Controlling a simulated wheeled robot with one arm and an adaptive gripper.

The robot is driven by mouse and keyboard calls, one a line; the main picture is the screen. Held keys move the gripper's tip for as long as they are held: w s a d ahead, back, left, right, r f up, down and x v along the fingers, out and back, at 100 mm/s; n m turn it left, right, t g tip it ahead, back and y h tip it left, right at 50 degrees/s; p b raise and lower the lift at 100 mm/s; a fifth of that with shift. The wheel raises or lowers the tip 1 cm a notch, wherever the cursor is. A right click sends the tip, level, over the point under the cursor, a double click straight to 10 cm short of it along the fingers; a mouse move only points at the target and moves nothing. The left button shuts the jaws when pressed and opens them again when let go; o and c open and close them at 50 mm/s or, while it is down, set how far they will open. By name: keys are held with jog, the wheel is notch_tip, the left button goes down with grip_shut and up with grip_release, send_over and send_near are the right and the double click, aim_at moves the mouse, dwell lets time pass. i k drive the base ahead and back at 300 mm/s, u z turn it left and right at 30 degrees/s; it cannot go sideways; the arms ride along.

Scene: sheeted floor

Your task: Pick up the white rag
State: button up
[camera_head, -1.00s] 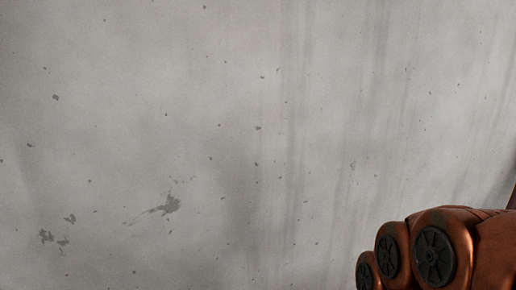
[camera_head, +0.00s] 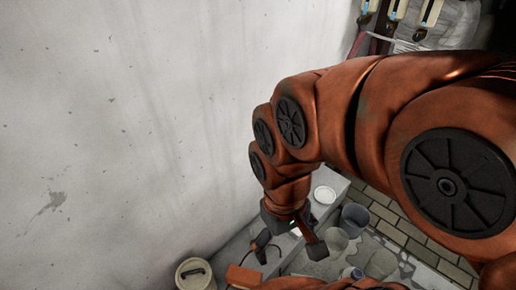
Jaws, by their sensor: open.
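My gripper (camera_head: 289,250) hangs at the end of my orange arm, low in the middle of the head view, above a pale ledge by the wall. Its two dark fingers are spread apart, and I see nothing held between them. A small white patch (camera_head: 296,231) shows just behind the fingers. I cannot tell whether it is the white rag. No other thing in view can be made out clearly as a rag; my arm hides part of the ledge and floor.
A pale wall (camera_head: 120,130) fills the left. A round white-topped container (camera_head: 324,194), a grey bucket (camera_head: 354,216) and pale buckets (camera_head: 381,264) stand right of my gripper. A lidded bin (camera_head: 195,274) and a reddish block (camera_head: 243,277) are lower left. Brick paving (camera_head: 425,243) lies right.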

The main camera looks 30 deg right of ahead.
aim_at(296, 233)
jog(key=z, duration=1.2)
jog(key=k, duration=0.5)
jog(key=z, duration=0.8)
jog(key=i, duration=0.75)
jog(key=u, duration=2)
